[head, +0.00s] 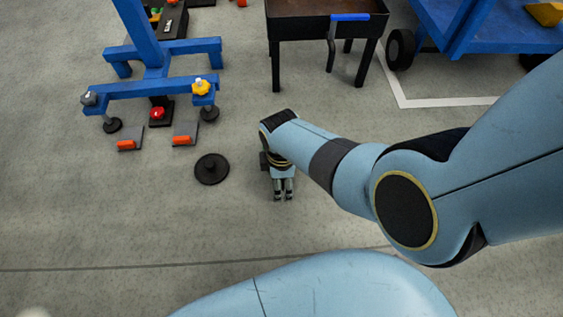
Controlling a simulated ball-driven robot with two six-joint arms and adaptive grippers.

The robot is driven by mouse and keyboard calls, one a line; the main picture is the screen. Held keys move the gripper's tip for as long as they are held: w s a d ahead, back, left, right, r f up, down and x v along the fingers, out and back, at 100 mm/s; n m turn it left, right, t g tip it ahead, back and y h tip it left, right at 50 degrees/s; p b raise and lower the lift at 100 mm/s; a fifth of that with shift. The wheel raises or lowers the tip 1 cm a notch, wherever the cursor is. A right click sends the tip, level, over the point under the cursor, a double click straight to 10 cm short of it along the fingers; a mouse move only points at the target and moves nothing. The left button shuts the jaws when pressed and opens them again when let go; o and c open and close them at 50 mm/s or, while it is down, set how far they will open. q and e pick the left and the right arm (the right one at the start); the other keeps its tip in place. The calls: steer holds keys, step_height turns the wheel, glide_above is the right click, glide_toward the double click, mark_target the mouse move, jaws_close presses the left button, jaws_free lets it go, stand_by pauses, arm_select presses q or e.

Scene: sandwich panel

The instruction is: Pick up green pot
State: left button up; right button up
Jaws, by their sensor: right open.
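I see no green pot that I can make out. A small green object (155,14) shows at the top left edge, too small and cut off to identify. My right gripper (283,196) points down over the bare floor near the middle of the view. Its two fingers are slightly apart, with nothing between them. My left gripper is out of view.
A black disc with a knob (211,171) lies on the floor left of my right gripper. A blue frame (155,88) stands at the upper left. A dark metal bin on legs (300,27) and a blue cart (480,35) stand behind. Floor nearer me is clear.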

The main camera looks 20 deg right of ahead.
jaws_close()
stand_by(0.4)
steer(key=shift+r, duration=0.1)
